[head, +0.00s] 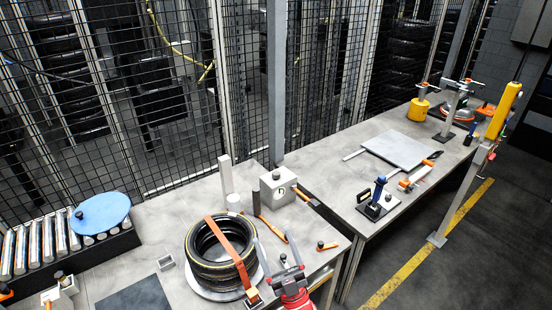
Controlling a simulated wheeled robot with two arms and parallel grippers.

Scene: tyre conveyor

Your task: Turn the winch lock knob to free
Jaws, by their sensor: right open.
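My right gripper (283,258) comes up from the bottom edge. Its two grey fingers are spread, nothing shows between them, and it is over the near bench beside the tyres. A black-topped knob on an orange lever (326,246) lies to its right, apart from it, near the bench's right edge. I cannot tell for sure whether this is the winch lock knob. An orange strap (232,240) crosses the stacked tyres (204,262) and ends at a small orange-brown block (253,297) left of the gripper. My left gripper is not in view.
The roller conveyor (35,252) with a blue disc (100,213) is at left. The far bench (340,195) holds a grey plate (398,149) and several devices.

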